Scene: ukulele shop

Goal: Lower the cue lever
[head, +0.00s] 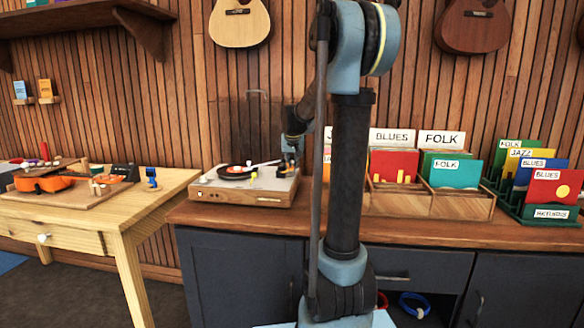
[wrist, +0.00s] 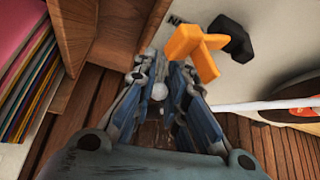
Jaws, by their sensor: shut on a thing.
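The turntable (head: 240,193) sits on the counter, with a dark record (head: 238,172) on its platter and a pale tonearm (head: 262,164) across it. In the wrist view my gripper (wrist: 162,76) points down at the turntable's edge, its fingers closed around a small pale round knob (wrist: 160,90), which looks like the cue lever's end. The rest of the lever is mostly hidden by the fingers. An orange piece (wrist: 190,43) and a black piece (wrist: 236,42) stand beside the right finger. In the head view my gripper is small at the turntable's right back, its fingertips unclear.
Wooden record bins (head: 461,204) stand right of the turntable; the wrist view shows a wooden bin wall (wrist: 122,35) and sleeves (wrist: 30,85) close on the left. The record (wrist: 295,88) and tonearm (wrist: 255,105) lie to the right. A workbench (head: 150,195) stands at left.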

